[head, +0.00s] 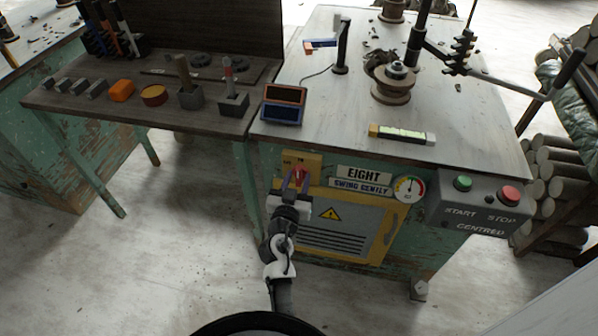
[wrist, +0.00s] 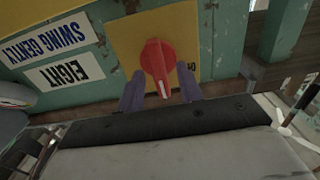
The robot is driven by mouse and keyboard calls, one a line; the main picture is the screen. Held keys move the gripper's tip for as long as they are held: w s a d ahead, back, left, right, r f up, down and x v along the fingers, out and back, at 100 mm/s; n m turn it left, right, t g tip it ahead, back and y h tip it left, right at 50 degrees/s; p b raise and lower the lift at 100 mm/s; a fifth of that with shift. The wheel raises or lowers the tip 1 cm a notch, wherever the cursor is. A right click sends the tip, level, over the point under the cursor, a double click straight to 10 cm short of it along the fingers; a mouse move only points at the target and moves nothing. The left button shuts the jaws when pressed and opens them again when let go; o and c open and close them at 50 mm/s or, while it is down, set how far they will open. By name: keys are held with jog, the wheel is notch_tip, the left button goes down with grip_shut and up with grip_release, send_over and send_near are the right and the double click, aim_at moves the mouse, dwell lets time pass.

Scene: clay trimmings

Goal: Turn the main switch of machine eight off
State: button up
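Machine eight is the green cabinet with the "EIGHT" plate (head: 363,173), which also shows upside down in the wrist view (wrist: 74,74). Its main switch is a red rotary knob (head: 300,175) on a yellow plate (head: 314,161). In the wrist view the red knob (wrist: 156,58) has a white pointer mark at its lower end, toward my gripper. In the head view the mark is too small to read. My gripper (head: 295,182) is in front of the knob. Its purple fingers (wrist: 160,88) are open, one on each side of the knob, with no clear contact.
A yellow-framed vent panel (head: 347,256) with a warning triangle lies below the switch. A gauge (head: 408,188) and a control box (head: 485,205) with green and red buttons are to the right. A dark bench (head: 200,121) with tools stands at left. The floor in front is clear.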

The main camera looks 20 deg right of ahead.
jog(key=shift+w+d, duration=0.1)
jog(key=shift+w, duration=0.05)
jog(key=shift+c, duration=0.2)
grip_shut()
